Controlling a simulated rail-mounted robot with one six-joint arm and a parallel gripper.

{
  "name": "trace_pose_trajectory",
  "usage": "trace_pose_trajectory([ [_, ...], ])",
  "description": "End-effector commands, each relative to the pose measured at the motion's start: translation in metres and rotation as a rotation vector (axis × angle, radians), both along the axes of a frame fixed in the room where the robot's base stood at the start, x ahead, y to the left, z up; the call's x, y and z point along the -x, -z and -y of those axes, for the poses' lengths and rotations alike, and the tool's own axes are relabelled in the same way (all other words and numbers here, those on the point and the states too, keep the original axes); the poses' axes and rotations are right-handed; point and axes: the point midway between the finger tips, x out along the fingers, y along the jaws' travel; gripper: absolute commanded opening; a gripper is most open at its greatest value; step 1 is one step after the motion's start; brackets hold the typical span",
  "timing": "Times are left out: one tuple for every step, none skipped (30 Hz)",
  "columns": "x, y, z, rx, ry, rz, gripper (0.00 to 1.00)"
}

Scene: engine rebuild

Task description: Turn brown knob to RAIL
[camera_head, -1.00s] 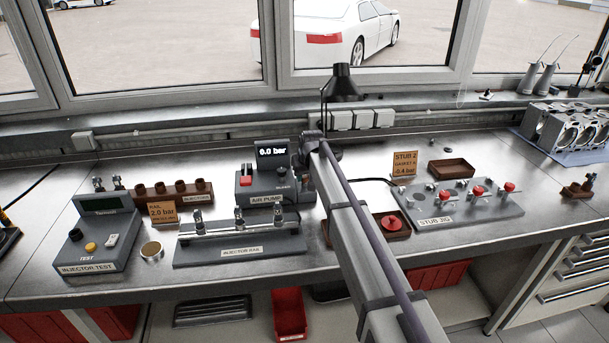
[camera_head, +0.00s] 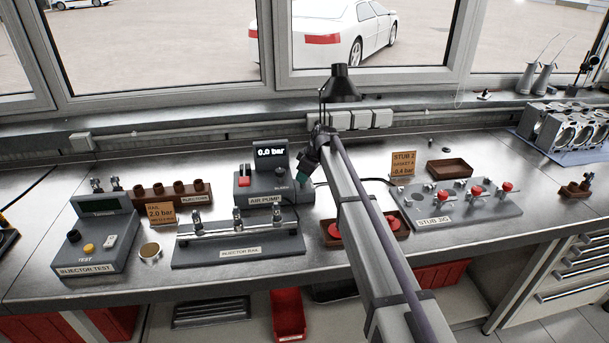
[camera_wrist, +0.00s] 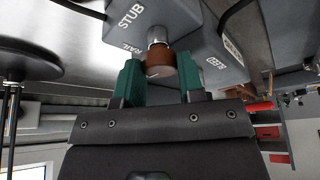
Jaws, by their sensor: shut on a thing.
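The brown knob (camera_wrist: 160,64) shows in the wrist view, on a silver stem on the side of the grey air pump (camera_wrist: 205,42). The labels STUB and RAIL are printed beside it. My gripper (camera_wrist: 158,76) has its two green fingers on either side of the knob and is shut on it. I cannot tell exactly which label the knob points to. In the head view, my gripper (camera_head: 303,171) is at the right side of the air pump (camera_head: 262,193), whose display reads 0.0 bar. There the knob is hidden by my gripper.
The injector rail (camera_head: 240,243) lies in front of the pump. A brown tray with red parts (camera_head: 336,242) is partly behind my arm. The stub jig (camera_head: 430,222) stands to the right. An orange RAIL 2.0 bar card (camera_head: 161,212) stands left. A black lamp (camera_head: 343,84) rises behind.

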Motion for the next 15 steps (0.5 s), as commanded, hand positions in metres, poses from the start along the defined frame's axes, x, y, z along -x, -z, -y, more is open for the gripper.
trace_pose_trajectory([
  [-0.0004, 0.0000, 0.0001, 0.000, -0.013, -0.001, 0.12],
  [-0.0004, 0.0000, 0.0001, 0.000, -0.021, -0.001, 0.12],
  [-0.0004, 0.0000, 0.0001, 0.000, -0.030, -0.001, 0.12],
  [-0.0005, 0.0000, 0.0002, 0.000, -0.036, 0.000, 0.12],
  [-0.0005, 0.0000, 0.0002, 0.000, -0.041, 0.001, 0.12],
  [-0.0005, 0.0000, 0.0002, 0.000, -0.045, 0.000, 0.12],
  [-0.0005, 0.0000, 0.0002, 0.000, -0.048, 0.001, 0.12],
  [-0.0004, -0.0001, 0.0003, 0.000, -0.050, 0.000, 0.12],
  [-0.0004, -0.0001, 0.0003, 0.000, -0.052, 0.001, 0.12],
  [-0.0004, -0.0001, 0.0003, 0.001, -0.053, 0.000, 0.12],
  [-0.0004, -0.0001, 0.0003, 0.001, -0.053, 0.000, 0.12],
  [-0.0004, -0.0001, 0.0003, 0.001, -0.053, 0.000, 0.12],
  [-0.0004, -0.0001, 0.0003, 0.001, -0.053, 0.000, 0.12],
  [-0.0004, -0.0001, 0.0003, 0.001, -0.053, 0.000, 0.12],
  [-0.0004, 0.0000, 0.0004, 0.001, -0.053, 0.000, 0.12],
])
